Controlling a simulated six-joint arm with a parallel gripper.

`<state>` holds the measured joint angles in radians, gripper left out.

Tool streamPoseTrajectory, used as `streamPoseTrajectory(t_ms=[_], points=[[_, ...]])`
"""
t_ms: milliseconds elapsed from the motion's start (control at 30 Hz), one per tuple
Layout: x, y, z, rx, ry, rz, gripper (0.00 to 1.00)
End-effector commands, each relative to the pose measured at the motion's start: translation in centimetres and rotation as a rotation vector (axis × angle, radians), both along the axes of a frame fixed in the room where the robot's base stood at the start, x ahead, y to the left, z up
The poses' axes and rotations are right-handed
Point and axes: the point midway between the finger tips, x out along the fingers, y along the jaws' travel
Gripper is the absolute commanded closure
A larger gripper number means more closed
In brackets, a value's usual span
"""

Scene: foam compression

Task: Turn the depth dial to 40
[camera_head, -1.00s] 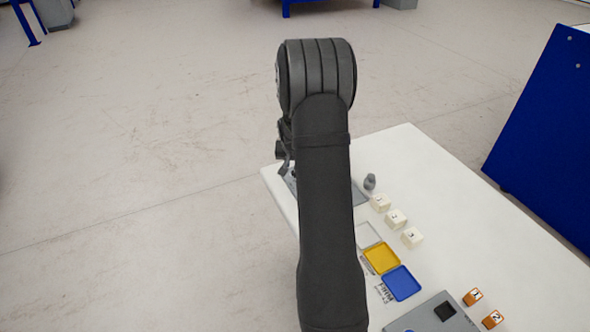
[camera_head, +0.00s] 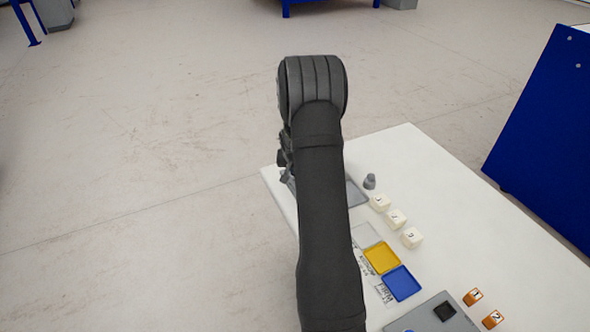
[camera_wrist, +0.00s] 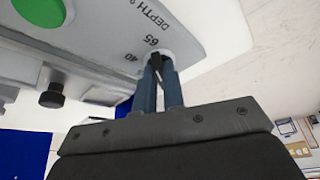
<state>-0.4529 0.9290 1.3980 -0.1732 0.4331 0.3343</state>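The depth dial (camera_wrist: 157,67) shows in the wrist view as a dark, narrow knob on a light grey panel (camera_wrist: 185,30). The panel is printed "DEPTH", with the marks 65 and 40 beside the dial. My gripper (camera_wrist: 161,74) has its two blue-grey fingers at the dial, one on each side of the knob. Only a narrow gap shows between the fingers. I cannot tell whether they press on the knob. The fingers partly hide the dial, and its exact setting is unclear. In the head view my arm hides the dial and gripper.
A green button (camera_wrist: 40,10) and a black knob (camera_wrist: 51,97) are on the machine nearby. On the white table (camera_head: 480,220) are several white blocks (camera_head: 396,219), a yellow tray (camera_head: 381,257), a blue tray (camera_head: 402,283), orange blocks (camera_head: 473,297) and a grey device (camera_head: 440,315).

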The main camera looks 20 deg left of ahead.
Motion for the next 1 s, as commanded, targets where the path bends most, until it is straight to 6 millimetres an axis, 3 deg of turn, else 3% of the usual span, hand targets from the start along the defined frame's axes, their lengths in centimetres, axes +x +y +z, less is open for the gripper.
streamPoseTrajectory(t_ms=[467,1000], points=[[0.01,-0.14,0.00,0.000,0.001,0.072,1.00],[0.28,-0.57,-0.01,0.002,0.001,0.440,1.00]])
